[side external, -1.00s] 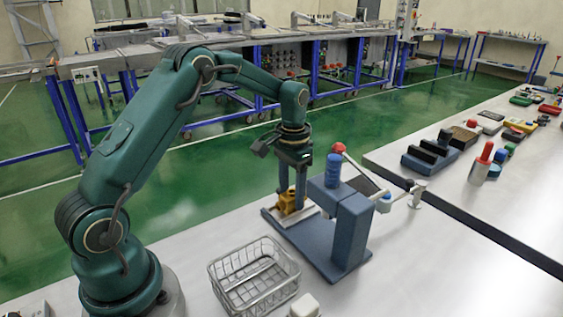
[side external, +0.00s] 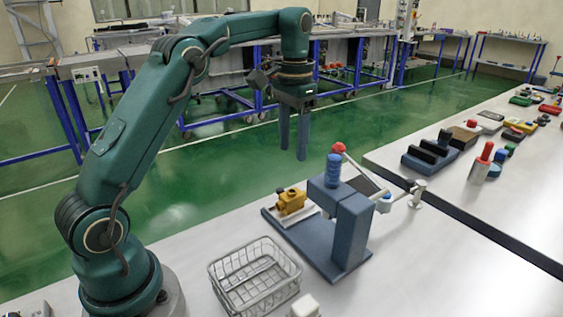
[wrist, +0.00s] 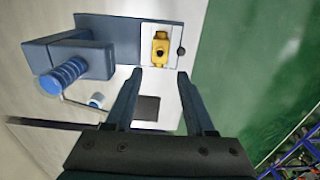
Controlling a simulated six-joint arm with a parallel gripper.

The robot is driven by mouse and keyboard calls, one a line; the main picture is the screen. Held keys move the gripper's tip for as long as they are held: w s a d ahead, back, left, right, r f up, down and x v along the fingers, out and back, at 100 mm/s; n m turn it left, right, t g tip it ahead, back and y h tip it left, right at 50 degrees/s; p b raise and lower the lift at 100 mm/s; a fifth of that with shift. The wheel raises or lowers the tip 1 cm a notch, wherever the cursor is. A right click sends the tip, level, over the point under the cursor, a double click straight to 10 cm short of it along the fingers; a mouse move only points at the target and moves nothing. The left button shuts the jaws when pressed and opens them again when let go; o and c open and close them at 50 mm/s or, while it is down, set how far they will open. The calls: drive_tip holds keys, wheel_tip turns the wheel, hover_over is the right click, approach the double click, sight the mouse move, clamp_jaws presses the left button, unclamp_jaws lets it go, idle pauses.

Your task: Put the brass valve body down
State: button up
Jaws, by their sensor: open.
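The brass valve body (side external: 290,201) sits upright on the light plate of the blue-grey press fixture (side external: 352,240), left of its column. It also shows in the wrist view (wrist: 160,48), lying within the white plate (wrist: 158,63). My gripper (side external: 292,157) is open and empty, raised well above the fixture and the valve body. In the wrist view both fingers (wrist: 158,72) are spread apart with nothing between them, and the valve body shows beyond their tips.
A wire basket (side external: 255,277) stands in front of the fixture, with a small white block (side external: 305,306) beside it. The fixture's blue cylinder (side external: 333,170) and a red knob (side external: 338,148) rise near my gripper. Several parts lie on the bench at the right.

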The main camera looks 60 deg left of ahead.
drive_tip(key=s+d+r+t, duration=0.3)
drive_tip(key=s+d+r, duration=0.25)
drive_tip(key=s, duration=0.35)
drive_tip(key=s+d+f+t, duration=0.2)
drive_tip(key=s+d+f, duration=0.2)
drive_tip(key=s, duration=0.6)
drive_tip(key=shift+d+f+t, duration=0.15)
drive_tip(key=shift+f+t, duration=0.15)
drive_tip(key=shift+f, duration=0.5)
